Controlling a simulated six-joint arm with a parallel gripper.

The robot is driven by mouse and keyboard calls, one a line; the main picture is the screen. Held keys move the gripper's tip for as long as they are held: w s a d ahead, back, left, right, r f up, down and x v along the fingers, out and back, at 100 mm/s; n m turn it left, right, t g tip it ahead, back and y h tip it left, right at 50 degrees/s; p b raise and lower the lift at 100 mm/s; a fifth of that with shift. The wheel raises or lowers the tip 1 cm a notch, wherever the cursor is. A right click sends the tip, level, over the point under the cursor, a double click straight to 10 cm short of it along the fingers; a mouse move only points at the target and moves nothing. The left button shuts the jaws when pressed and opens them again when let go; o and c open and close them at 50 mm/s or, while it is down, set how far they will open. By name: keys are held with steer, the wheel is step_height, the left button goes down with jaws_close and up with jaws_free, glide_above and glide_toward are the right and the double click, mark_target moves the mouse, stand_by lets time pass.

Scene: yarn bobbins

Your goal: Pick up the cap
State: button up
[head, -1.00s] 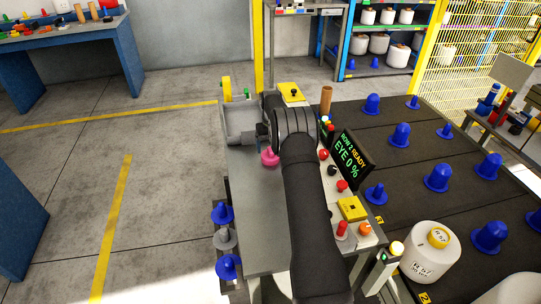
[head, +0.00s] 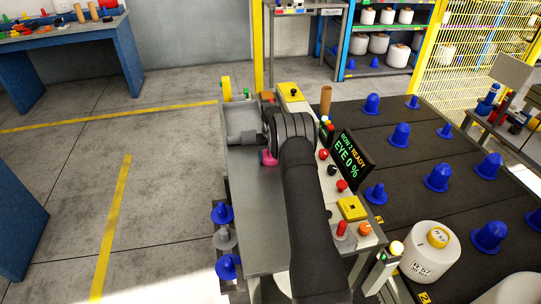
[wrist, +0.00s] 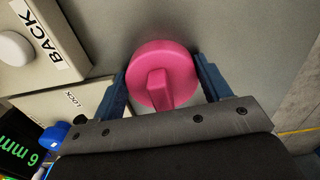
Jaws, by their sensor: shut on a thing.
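The cap is pink and round with a raised grip bar across its top. In the wrist view the cap (wrist: 163,72) sits between the two blue fingers of my gripper (wrist: 163,88), which are shut on its sides. In the head view the pink cap (head: 269,158) shows only in part, under my wrist, over the grey bench top (head: 258,215). My gripper (head: 264,148) is mostly hidden there by my own arm. I cannot tell whether the cap touches the bench.
A white control panel (head: 327,200) with buttons and a screen (head: 350,160) stands right of my arm. A grey tray (head: 241,120) lies at the bench's far left. A panel marked BACK (wrist: 45,45) is close left of the cap in the wrist view.

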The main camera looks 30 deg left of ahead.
steer(key=shift+r, duration=0.15)
steer(key=r, duration=0.4)
steer(key=shift+w+d+r, duration=0.1)
steer(key=shift+d+r, duration=0.1)
steer(key=shift+d, duration=0.1)
steer(key=w+d+r, duration=0.1)
steer(key=d+r, duration=0.5)
steer(key=d, duration=0.5)
steer(key=shift+w+r, duration=0.15)
steer(key=shift+w, duration=0.05)
